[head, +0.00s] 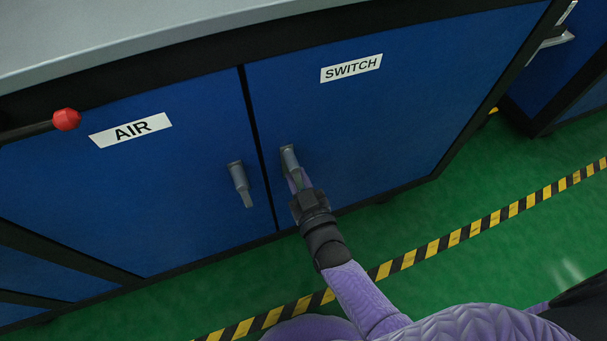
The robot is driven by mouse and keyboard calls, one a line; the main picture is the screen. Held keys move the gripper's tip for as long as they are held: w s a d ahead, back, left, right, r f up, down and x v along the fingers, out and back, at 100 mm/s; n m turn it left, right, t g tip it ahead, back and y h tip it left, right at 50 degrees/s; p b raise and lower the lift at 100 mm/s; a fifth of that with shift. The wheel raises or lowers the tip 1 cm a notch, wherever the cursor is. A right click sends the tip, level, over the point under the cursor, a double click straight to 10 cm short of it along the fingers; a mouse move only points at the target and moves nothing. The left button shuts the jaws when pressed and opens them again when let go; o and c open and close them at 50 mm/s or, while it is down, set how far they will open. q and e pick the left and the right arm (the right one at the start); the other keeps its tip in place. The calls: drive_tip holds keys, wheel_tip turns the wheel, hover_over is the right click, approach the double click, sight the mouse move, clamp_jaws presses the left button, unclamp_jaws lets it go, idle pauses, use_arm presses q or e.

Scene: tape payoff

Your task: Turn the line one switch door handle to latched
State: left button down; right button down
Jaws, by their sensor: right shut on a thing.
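The blue switch door (375,115) carries a white SWITCH label (351,68). Its grey handle (289,157) is near the door's left edge and points downward, slightly tilted in the picture. My right gripper (301,186) is at the handle's lower part and shut on it; the gripper hides the handle's lower end. The switch door looks flush with the cabinet front. My left gripper is not in view.
The blue AIR door (110,190) to the left has its own grey handle (240,183). A red knob on a lever (66,119) sticks out at far left. Yellow-black tape (440,243) crosses the green floor (470,200). Another blue cabinet (560,75) stands at right.

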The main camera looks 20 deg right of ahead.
drive_tip(key=shift+a+m, duration=0.35)
drive_tip(key=shift+m, duration=0.45)
drive_tip(key=c, duration=0.6)
unclamp_jaws()
drive_tip(key=shift+o, duration=0.2)
drive_tip(key=shift+s, duration=0.1)
